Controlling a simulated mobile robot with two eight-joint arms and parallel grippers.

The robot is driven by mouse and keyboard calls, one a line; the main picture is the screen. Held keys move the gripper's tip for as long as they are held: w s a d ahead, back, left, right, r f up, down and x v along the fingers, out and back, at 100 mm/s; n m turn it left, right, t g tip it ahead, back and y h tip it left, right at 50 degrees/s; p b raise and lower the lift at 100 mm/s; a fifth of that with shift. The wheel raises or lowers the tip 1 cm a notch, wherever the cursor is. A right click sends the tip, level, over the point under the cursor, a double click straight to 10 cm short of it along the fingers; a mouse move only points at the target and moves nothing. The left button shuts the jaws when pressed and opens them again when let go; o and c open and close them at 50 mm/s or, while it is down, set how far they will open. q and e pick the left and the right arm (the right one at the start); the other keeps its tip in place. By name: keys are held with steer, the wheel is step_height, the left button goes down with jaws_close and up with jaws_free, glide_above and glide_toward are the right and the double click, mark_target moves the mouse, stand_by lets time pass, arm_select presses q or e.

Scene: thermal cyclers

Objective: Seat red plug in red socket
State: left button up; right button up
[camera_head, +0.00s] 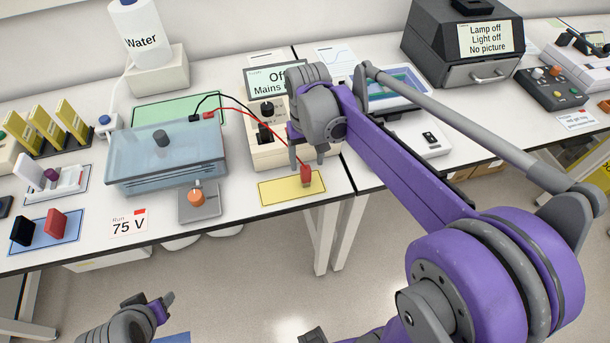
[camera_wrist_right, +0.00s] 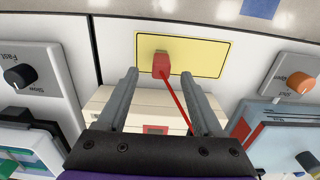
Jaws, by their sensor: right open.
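The red plug (camera_head: 306,174) stands on the yellow mat (camera_head: 275,192) at the bench front, with a red lead running back to the clear tank. In the right wrist view the red plug (camera_wrist_right: 161,65) is just beyond and between my fingertips, apart from them. My right gripper (camera_head: 308,160) is open and empty over the mat. The cream power supply (camera_head: 265,156) is behind it, partly hidden by my arm. A red-edged patch (camera_wrist_right: 156,129) shows on it; I cannot tell whether this is the red socket. My left gripper (camera_head: 158,307) is low at bottom left, its fingers unclear.
The clear tank (camera_head: 165,165) with black and red leads stands left of the power supply. An orange-knob box (camera_head: 199,202) sits in front of it. A dial box (camera_wrist_right: 28,75) is across the bench seam. The mat around the plug is clear.

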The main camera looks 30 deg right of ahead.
mark_target(306, 168)
step_height(306, 168, down, 5)
steer(key=shift+w+r, duration=0.1)
steer(key=shift+w, duration=0.05)
jaws_close()
stand_by(0.4)
